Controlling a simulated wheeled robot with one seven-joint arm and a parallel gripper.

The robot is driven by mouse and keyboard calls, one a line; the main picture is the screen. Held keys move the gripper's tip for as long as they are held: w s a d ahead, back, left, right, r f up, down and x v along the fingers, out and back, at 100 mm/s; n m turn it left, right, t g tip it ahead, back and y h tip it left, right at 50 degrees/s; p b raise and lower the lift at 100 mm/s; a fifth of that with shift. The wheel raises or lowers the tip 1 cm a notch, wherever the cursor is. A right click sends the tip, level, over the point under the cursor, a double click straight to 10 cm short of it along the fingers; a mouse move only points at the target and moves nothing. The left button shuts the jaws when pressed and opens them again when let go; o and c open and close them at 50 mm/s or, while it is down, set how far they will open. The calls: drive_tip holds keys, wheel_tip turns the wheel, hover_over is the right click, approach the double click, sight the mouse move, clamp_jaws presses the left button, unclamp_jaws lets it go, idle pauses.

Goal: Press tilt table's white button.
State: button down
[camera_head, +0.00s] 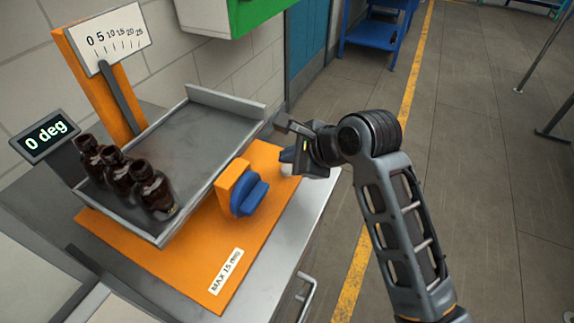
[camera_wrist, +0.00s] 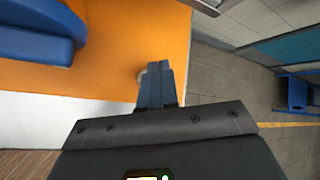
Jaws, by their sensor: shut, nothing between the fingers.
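The tilt table's grey tray (camera_head: 215,118) sits above an orange base (camera_head: 175,262) and carries several dark amber bottles (camera_head: 150,188) at its left end. A blue knob (camera_head: 249,198) in an orange block is on the base, and it also shows in the wrist view (camera_wrist: 38,42). My gripper (camera_head: 287,157) is shut and empty over the right end of the base. In the wrist view its fingers (camera_wrist: 155,68) cover most of the white button (camera_wrist: 141,75), leaving a pale edge at their left. I cannot tell whether they touch it.
The display (camera_head: 45,136) reads 0 deg beside an orange post with a scale plate (camera_head: 108,38). A label (camera_head: 226,271) on the base says MAX 15 deg. Open floor lies to the right.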

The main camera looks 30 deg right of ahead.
drive_tip(key=shift+r+p, duration=1.2)
drive_tip(key=shift+r, duration=1.35)
drive_tip(key=shift+f, duration=0.1)
drive_tip(key=s+f+n, duration=0.1)
drive_tip(key=s+f, duration=0.1)
drive_tip(key=s+a+f+n+t, duration=0.1)
drive_tip(key=s+f, duration=0.1)
drive_tip(key=s, duration=0.1)
drive_tip(key=s+f+n, duration=0.2)
drive_tip(key=s, duration=0.1)
drive_tip(key=shift+s+a+f+h, duration=0.25)
drive_tip(key=shift+f+h, duration=0.15)
drive_tip(key=s+f+n+t+h, duration=0.15)
drive_tip(key=s+n, duration=0.35)
drive_tip(key=s, duration=0.5)
drive_tip(key=s+r+n+t+b, duration=0.1)
drive_tip(key=s+r+n, duration=0.3)
drive_tip(key=s+n, duration=0.3)
drive_tip(key=s+d+r+n+t, duration=0.1)
drive_tip(key=s+n, duration=0.6)
drive_tip(key=s, duration=0.7)
drive_tip(key=shift+d+r+t+b, duration=0.3)
drive_tip(key=shift+r+t, duration=0.45)
drive_tip(key=shift+r, duration=0.65)
